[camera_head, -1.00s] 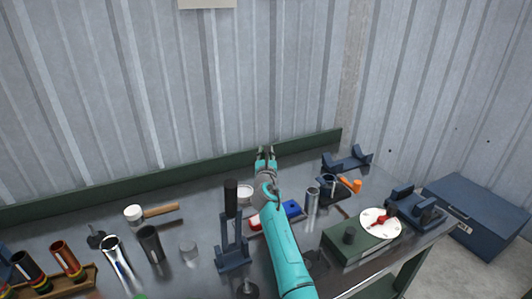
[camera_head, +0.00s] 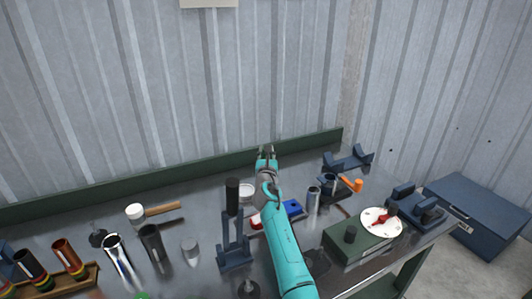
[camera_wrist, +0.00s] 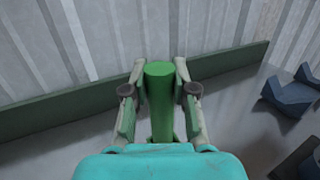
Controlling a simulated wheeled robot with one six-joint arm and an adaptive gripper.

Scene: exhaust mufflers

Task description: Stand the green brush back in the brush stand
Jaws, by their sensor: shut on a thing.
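My gripper (camera_head: 266,150) is over the back of the bench in the head view, near the green back rail. In the wrist view my gripper (camera_wrist: 160,95) is shut on the green brush (camera_wrist: 160,100), whose round green end stands up between the two fingers. The rest of the brush is hidden by the gripper and my wrist. In the head view the brush cannot be made out. I cannot tell for sure which item is the brush stand; a blue block (camera_head: 292,207) with a dark opening sits just right of my forearm.
A blue upright fixture (camera_head: 234,254) with a black cylinder stands left of my arm. A metal tube (camera_head: 313,200), a blue cradle (camera_head: 348,161) and a green box (camera_head: 350,250) with a white dial (camera_head: 381,222) are to the right. A mallet (camera_head: 136,212) and several tubes are left.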

